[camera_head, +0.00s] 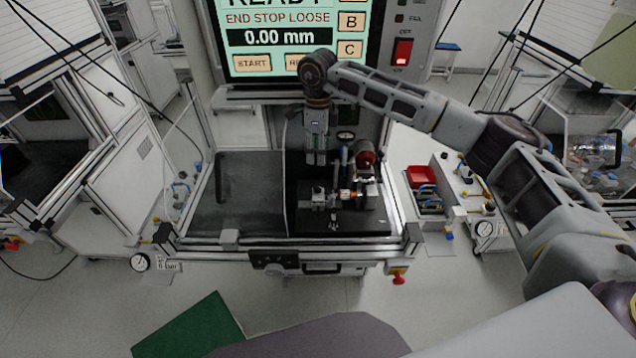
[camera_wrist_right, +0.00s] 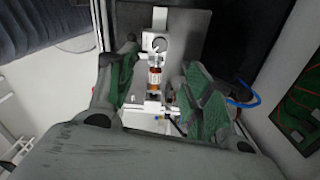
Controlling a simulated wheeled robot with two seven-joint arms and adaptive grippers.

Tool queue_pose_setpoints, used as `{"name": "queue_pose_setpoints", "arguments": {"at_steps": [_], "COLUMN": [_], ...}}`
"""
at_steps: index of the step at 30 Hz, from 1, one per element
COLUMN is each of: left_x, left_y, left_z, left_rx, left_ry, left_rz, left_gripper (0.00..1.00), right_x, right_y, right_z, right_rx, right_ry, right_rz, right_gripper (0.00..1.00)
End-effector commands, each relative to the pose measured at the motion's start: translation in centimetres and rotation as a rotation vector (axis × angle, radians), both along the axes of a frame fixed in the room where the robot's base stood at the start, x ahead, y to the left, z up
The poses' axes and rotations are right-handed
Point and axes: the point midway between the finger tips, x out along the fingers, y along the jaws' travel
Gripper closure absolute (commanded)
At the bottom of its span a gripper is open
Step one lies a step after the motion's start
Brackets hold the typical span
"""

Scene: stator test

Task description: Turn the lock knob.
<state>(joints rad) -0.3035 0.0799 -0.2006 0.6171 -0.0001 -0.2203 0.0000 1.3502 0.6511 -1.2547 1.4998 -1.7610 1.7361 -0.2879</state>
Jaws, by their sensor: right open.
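The test fixture (camera_head: 338,197) stands on a dark plate in the bench, with grey blocks and a small copper-orange part (camera_head: 347,194). In the right wrist view, the orange part (camera_wrist_right: 154,78) lies between my fingers in the picture, below a grey block with a round face (camera_wrist_right: 158,45). I cannot tell which piece is the lock knob. My right gripper (camera_head: 316,160) points down above and behind the fixture, apart from it. Its two green-padded fingers are spread and empty in the wrist view (camera_wrist_right: 157,95). My left gripper is out of view.
A screen (camera_head: 290,38) reads "END STOP LOOSE" and "0.00 mm". A red cylinder (camera_head: 366,158) stands behind the fixture. A red bin (camera_head: 421,176) is on the right. The bench's left part (camera_head: 250,190) is clear.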

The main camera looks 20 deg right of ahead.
Motion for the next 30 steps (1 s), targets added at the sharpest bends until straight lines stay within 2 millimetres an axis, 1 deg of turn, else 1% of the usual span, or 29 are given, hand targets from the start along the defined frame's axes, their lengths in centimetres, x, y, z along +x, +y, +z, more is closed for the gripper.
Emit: {"name": "queue_pose_setpoints", "arguments": {"at_steps": [8, 24, 30], "left_x": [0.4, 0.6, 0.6], "left_y": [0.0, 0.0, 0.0], "left_z": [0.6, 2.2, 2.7], "left_rx": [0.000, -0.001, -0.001], "left_ry": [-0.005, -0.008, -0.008], "left_rz": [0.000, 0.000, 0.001], "left_gripper": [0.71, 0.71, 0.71], "right_x": [-0.1, -0.1, -0.1], "right_y": [0.0, 0.0, 0.0], "right_z": [-2.4, -9.5, -11.8], "right_rx": [0.000, 0.000, 0.000], "right_ry": [0.002, 0.002, 0.002], "right_rz": [0.000, -0.001, 0.000], "right_gripper": [0.50, 0.50, 0.50]}}
